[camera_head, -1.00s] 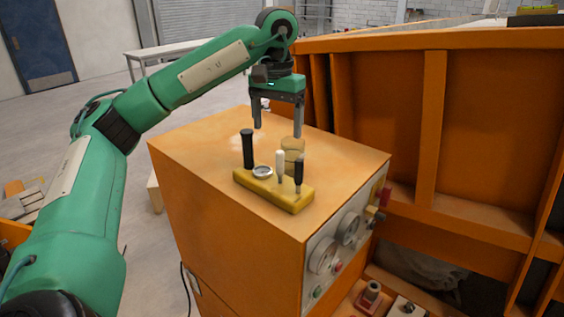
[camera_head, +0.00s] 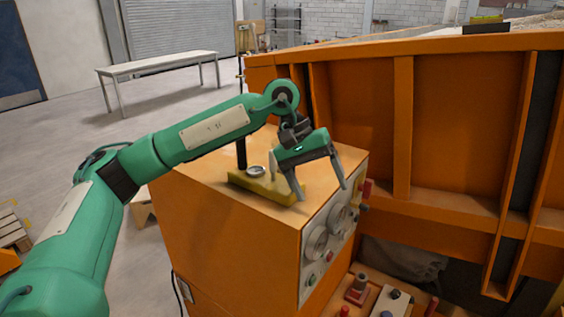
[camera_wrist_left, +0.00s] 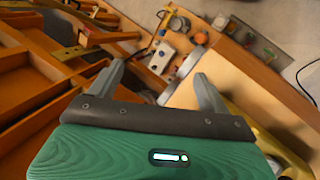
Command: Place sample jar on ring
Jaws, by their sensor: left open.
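My left gripper (camera_head: 322,190) is open and tilted, its fingers pointing down over the front right edge of the orange cabinet (camera_head: 225,225). Nothing shows between its fingers, which also appear in the left wrist view (camera_wrist_left: 160,72). A silver ring-shaped piece (camera_head: 256,171) lies on the yellow block (camera_head: 262,188) on the cabinet top, left of the gripper. A black upright handle (camera_head: 241,152) stands beside it. No sample jar can be made out now; my left arm and gripper cover part of the cabinet top. My right gripper is out of view.
Gauges (camera_head: 316,242) and knobs line the cabinet's front panel, below the gripper. A large orange ribbed frame (camera_head: 455,125) stands to the right. Small button boxes (camera_head: 392,300) sit low in front. A pale table (camera_head: 160,64) stands far back on open floor.

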